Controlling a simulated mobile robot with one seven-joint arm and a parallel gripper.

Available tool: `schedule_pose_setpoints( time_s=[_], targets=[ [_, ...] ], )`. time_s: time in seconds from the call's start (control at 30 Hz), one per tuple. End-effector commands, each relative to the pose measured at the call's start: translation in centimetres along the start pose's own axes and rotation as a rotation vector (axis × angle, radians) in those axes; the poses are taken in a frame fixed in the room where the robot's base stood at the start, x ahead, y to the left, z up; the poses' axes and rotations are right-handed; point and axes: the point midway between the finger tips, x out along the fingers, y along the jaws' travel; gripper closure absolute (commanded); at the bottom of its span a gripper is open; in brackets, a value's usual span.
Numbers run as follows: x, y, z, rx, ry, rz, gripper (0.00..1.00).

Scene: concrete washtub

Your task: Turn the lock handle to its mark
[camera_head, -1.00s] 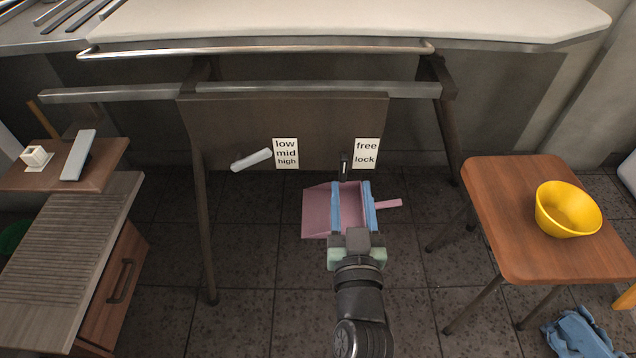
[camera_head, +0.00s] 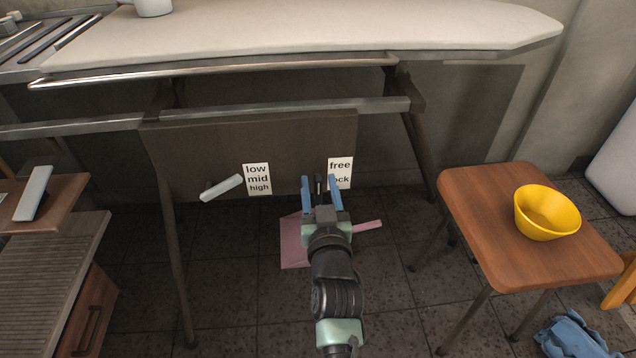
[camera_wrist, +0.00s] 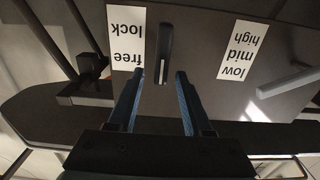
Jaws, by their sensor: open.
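The lock handle is a small black lever (camera_head: 319,185) on the dark panel (camera_head: 220,140), left of the white label reading free and lock (camera_head: 340,172). In the wrist view, which is upside down, the handle (camera_wrist: 165,50) lies lengthwise up and down in the picture beside its label (camera_wrist: 126,38). My gripper (camera_head: 321,182) is open, with its two blue fingers on either side of the handle's line in the head view. In the wrist view the fingers (camera_wrist: 156,78) sit at the handle's near end. I cannot tell whether either finger touches it.
A light lever (camera_head: 222,187) sits beside the low, mid, high label (camera_head: 257,179). A pink dustpan (camera_head: 294,241) lies on the floor below. A stool (camera_head: 480,205) with a yellow bowl (camera_head: 547,212) stands right. A rail (camera_head: 290,107) crosses above the panel.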

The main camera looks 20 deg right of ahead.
Motion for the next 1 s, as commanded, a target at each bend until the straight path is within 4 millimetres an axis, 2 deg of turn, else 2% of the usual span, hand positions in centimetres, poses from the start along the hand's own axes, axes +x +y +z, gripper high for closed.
schedule_pose_setpoints(
  time_s=[0.2,0.53,0.8,1.0],
  targets=[
    [1.6,-0.1,0.1,0.0,0.0,-0.001,0.5],
    [1.8,-0.1,0.0,0.0,-0.001,-0.001,0.5],
    [1.8,-0.1,0.0,0.0,-0.001,-0.001,0.99],
    [1.8,-0.1,0.0,0.0,-0.001,-0.001,1.0]
  ],
)
